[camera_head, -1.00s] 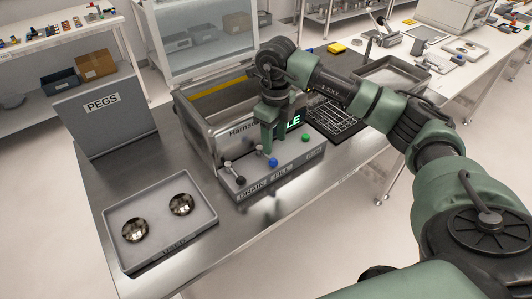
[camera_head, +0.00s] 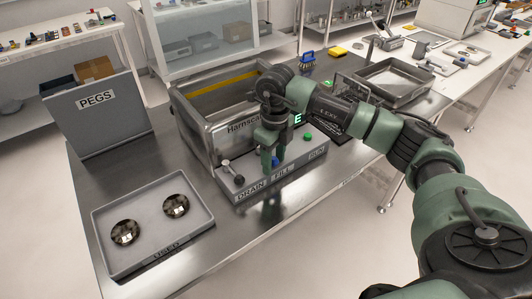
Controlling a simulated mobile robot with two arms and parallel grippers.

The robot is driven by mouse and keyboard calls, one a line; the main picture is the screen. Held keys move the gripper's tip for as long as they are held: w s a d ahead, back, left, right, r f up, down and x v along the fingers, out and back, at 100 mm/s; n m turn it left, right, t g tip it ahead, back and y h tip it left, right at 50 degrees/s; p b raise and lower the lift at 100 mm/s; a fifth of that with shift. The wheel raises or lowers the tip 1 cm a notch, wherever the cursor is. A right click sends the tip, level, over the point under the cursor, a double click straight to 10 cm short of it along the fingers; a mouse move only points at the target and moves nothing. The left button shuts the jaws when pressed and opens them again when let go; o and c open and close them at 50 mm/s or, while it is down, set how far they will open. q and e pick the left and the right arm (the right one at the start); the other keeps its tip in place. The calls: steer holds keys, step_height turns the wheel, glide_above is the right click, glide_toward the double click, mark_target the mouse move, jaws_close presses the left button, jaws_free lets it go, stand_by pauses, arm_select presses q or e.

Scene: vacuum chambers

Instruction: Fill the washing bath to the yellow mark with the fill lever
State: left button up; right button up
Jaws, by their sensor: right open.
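I cannot make out a water level inside. The fill lever's blue knob (camera_head: 275,162) shows near the FILL label. My right gripper (camera_head: 272,148) is open, pointing down at the blue knob, its fingers close around or just above it. I cannot tell if they touch it. My left gripper is out of view.
A green button (camera_head: 307,137) sits right of the fill lever. A grey USED tray (camera_head: 104,226) with two round metal parts lies at front left. A PEGS bin (camera_head: 95,128) stands behind it.

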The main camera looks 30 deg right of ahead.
steer(key=c, duration=0.6)
